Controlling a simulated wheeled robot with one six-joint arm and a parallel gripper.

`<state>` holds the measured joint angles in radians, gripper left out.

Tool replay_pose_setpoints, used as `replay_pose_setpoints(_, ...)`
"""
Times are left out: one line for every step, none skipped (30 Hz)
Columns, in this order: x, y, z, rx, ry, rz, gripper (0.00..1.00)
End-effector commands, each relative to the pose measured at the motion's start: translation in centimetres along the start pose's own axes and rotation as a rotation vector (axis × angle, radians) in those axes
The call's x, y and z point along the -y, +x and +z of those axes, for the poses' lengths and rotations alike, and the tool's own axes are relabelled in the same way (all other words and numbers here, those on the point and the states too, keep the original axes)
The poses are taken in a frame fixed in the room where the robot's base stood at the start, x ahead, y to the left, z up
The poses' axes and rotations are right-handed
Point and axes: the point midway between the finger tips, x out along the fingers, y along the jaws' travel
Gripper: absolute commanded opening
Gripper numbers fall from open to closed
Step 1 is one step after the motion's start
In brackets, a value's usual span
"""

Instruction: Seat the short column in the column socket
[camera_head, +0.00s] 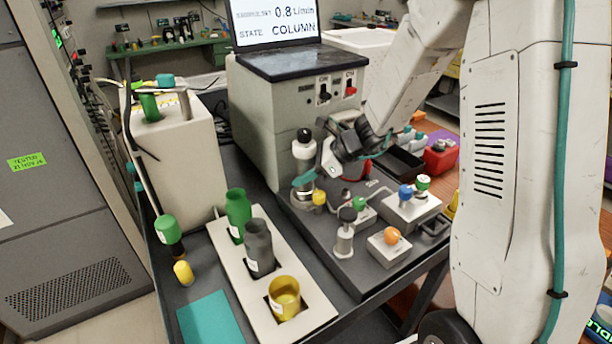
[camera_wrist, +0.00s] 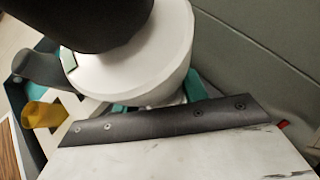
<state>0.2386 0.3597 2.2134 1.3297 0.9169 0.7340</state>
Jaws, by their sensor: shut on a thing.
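The short column, white with a black top (camera_head: 304,137), stands upright in front of the grey machine. In the wrist view its black top and broad white collar (camera_wrist: 150,75) fill the upper left. My gripper (camera_head: 306,179), with teal fingertips, is shut on it from the right; part of a teal finger shows below the collar in the wrist view. A round metallic seat (camera_head: 303,200), apparently the column socket, lies directly beneath the column on the dark base plate. The fingers hide the join, so I cannot tell whether the column is fully down in it.
A similar black-topped white post (camera_head: 344,240) stands nearer. Valve blocks with orange (camera_head: 391,236), blue and green knobs stand right. A white rack (camera_head: 236,283) holds green, grey and yellow vessels. The grey machine (camera_head: 262,120) stands behind.

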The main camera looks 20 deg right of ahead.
Motion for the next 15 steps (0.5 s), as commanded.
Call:
replay_pose_setpoints(0.05, 0.31, -0.37, 0.001, 0.002, -0.001, 0.00)
replay_pose_setpoints(0.05, 0.45, -0.55, 0.001, 0.001, -0.001, 0.00)
replay_pose_setpoints(0.05, 0.56, -0.70, 0.001, 0.000, -0.001, 0.00)
replay_pose_setpoints(0.05, 0.60, -0.75, 0.001, -0.001, -0.001, 0.00)
replay_pose_setpoints(0.06, 0.62, -0.77, 0.001, -0.001, -0.001, 0.00)
replay_pose_setpoints(0.06, 0.62, -0.75, 0.001, -0.002, -0.002, 0.00)
replay_pose_setpoints(0.06, 0.61, -0.74, 0.001, -0.002, -0.002, 0.00)
replay_pose_setpoints(0.06, 0.61, -0.73, 0.001, -0.002, -0.002, 0.00)
replay_pose_setpoints(0.06, 0.60, -0.72, 0.001, -0.002, -0.002, 0.00)
replay_pose_setpoints(0.06, 0.60, -0.72, 0.001, -0.002, -0.002, 0.00)
replay_pose_setpoints(0.06, 0.61, -0.72, 0.001, -0.002, -0.002, 0.00)
replay_pose_setpoints(0.06, 0.63, -0.76, 0.001, -0.002, -0.001, 0.00)
replay_pose_setpoints(0.06, 0.67, -0.81, 0.001, -0.001, -0.001, 0.00)
replay_pose_setpoints(0.06, 0.72, -0.88, 0.001, -0.001, -0.001, 0.00)
replay_pose_setpoints(0.03, 0.79, -1.01, 0.000, 0.000, -0.001, 0.46)
